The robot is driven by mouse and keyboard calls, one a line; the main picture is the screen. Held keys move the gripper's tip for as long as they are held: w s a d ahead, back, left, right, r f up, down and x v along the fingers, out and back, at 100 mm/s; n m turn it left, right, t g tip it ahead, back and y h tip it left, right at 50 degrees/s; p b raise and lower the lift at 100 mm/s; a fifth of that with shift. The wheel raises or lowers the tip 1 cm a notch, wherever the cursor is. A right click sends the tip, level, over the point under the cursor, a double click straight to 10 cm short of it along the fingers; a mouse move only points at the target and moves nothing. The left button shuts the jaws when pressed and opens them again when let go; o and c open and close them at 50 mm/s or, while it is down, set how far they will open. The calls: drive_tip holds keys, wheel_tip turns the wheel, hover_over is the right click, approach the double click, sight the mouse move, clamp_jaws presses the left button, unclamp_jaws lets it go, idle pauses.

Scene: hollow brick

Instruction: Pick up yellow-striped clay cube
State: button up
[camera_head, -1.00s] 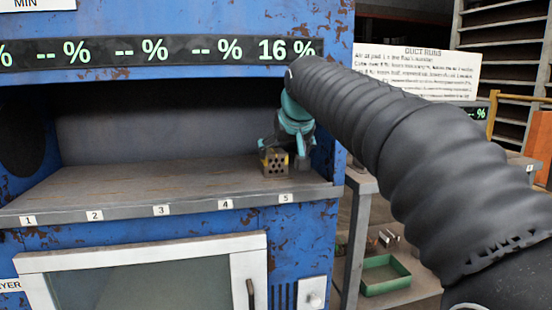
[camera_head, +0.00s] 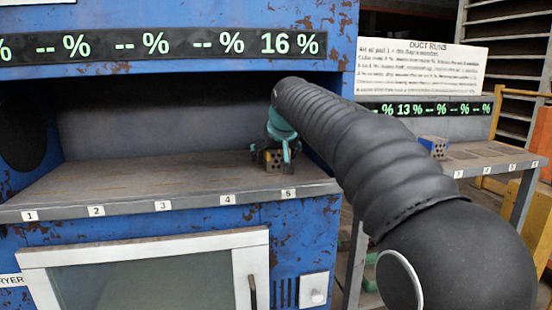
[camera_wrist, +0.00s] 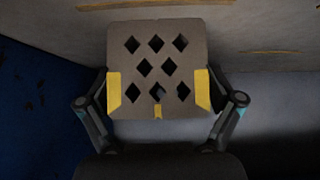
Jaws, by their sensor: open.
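The yellow-striped clay cube (camera_head: 273,159) stands on the shelf of the blue dryer, behind the label 5. In the wrist view the cube (camera_wrist: 157,70) is grey-brown with several diamond-shaped holes and yellow marks at its sides and lower edge. My gripper (camera_head: 281,150) is at the cube in the head view, partly hidden by my arm. In the wrist view my gripper (camera_wrist: 159,104) has its fingers spread on either side of the cube's lower part. Whether the fingertips touch it I cannot tell.
The dryer shelf (camera_head: 120,185) is bare to the left, along labels 1 to 4. A rack (camera_head: 490,160) at the right holds a blue-marked block (camera_head: 434,146). A green tray (camera_head: 370,275) is partly hidden below.

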drive_tip(key=c, duration=1.2)
drive_tip(key=shift+s, duration=0.1)
